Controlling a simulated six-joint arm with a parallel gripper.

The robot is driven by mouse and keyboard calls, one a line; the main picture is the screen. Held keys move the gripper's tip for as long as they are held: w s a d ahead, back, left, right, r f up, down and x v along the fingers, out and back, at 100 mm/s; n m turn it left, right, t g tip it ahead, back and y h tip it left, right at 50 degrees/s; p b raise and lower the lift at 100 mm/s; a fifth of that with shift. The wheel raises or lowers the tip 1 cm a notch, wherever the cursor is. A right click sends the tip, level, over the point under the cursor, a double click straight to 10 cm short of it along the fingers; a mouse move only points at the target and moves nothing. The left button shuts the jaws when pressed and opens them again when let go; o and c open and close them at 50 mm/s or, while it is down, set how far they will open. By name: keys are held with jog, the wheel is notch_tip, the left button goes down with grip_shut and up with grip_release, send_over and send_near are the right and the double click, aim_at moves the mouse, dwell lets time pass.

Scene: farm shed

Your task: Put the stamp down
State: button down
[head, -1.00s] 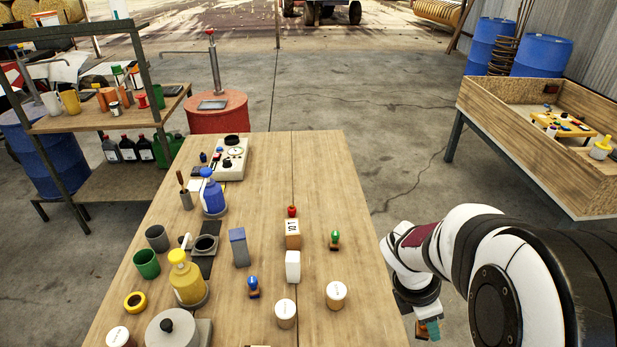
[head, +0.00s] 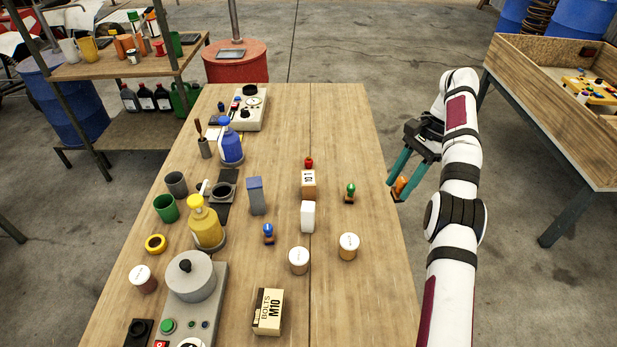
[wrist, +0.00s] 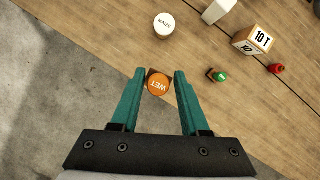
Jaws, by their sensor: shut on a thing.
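My gripper (head: 398,188) is closed on an orange stamp (head: 399,185), held between its teal fingertips at the right of the table in the head view. In the wrist view, the stamp (wrist: 159,85) shows a round orange face marked WET between the fingertips, with a brown part behind it. From there it overlaps the table's edge; its height above the table is unclear. On the wooden table (head: 345,290) stand other small stamps with wooden bases: a green-topped one (head: 350,192) nearest my gripper and a blue-topped one (head: 268,234).
A red-topped piece (head: 309,162) stands behind a wooden 10 T block (head: 308,184). A white block (head: 308,217) and round lidded jars (head: 348,247) are in front. A bolts box (head: 268,312) lies near the front. The table's right strip is clear.

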jog(key=shift+w+a+r+m, duration=0.2)
jog(key=shift+w+m, duration=0.15)
jog(key=shift+m, duration=0.25)
jog(key=w+a+r+m+t+h, duration=0.2)
jog(key=w+a+m+t, duration=0.6)
jog(key=m, duration=1)
jog(key=shift+g, duration=0.8)
jog(key=w+a+f, duration=0.2)
jog(key=a, duration=0.2)
jog(key=w+a+f, duration=0.2)
jog(key=a, duration=0.1)
jog(key=w+a+f, duration=0.2)
jog(key=a, duration=0.2)
jog(key=shift+w+a+f, duration=0.15)
jog(key=shift+a+f, duration=0.15)
jog(key=shift+f, duration=0.1)
send_over(306, 173)
jog(key=s, duration=0.2)
jog(key=f, duration=0.4)
jog(key=shift+w+d, duration=0.15)
jog(key=shift+d, duration=0.25)
jog(key=shift+c, duration=2)
grip_release()
jog(key=shift+f, duration=0.15)
